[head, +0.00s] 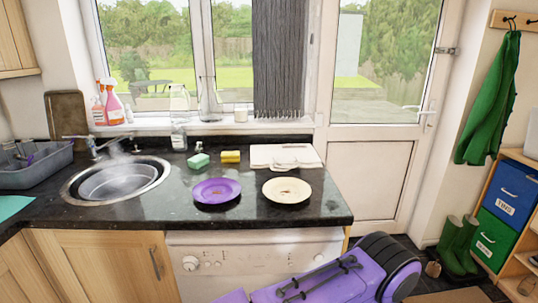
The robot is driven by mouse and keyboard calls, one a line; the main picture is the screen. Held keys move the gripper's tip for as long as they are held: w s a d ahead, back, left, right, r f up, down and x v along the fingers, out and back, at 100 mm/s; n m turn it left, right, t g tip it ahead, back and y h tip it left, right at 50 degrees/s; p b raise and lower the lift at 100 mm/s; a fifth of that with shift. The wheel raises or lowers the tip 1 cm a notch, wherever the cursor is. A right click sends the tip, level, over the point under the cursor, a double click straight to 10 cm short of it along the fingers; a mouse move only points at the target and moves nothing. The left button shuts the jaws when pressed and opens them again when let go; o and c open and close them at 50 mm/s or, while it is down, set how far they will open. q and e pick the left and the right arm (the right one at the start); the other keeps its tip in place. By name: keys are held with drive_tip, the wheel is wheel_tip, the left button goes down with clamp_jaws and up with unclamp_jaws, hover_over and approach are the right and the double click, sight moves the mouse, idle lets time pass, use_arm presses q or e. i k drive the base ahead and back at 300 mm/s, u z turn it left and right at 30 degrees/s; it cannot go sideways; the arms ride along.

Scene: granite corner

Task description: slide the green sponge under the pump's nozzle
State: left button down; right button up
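The green sponge (198,160) lies flat on the dark granite counter, right of the sink. A clear bottle (179,139) with a pale top stands just behind and left of it, near the window sill; it looks like the pump, but its nozzle is too small to make out clearly. The sponge is in front of the bottle and a little to its right, apart from it. Neither of my grippers shows in the head view; only a purple part of my arm is visible at the bottom right.
A yellow sponge (231,156) lies right of the green one. A purple plate (216,191) and a cream plate (287,190) sit in front. A pale board (284,155) lies at the back right. The steaming sink (152,168) is on the left.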

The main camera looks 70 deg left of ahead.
sight(197, 161)
drive_tip(key=z, duration=0.1)
drive_tip(key=k, duration=1.2)
drive_tip(key=u, duration=1.25)
